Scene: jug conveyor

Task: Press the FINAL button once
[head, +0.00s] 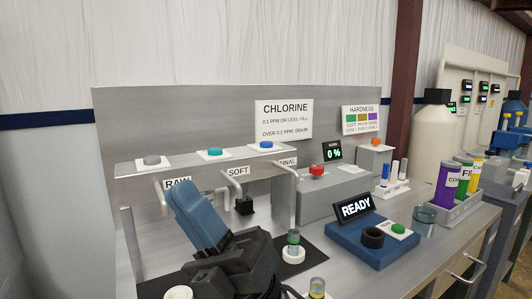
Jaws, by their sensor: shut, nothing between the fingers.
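The FINAL button (266,145) is the blue one at the right end of the sloped grey shelf, just above the FINAL label (288,162). It stands clear and uncovered. The SOFT button (214,152) is teal and in the middle. My blue and black arm stands in front of the taps. My gripper (244,205) seems to show as dark shut tips near the SOFT spout, below the shelf and apart from the FINAL button. Its rear part is hidden behind my arm.
Curved metal spouts (283,181) hang under the shelf. A small vial (293,238) stands on a white disc under the FINAL spout. To the right are a red button (317,170), a blue READY device (372,240) and a rack of coloured bottles (458,211).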

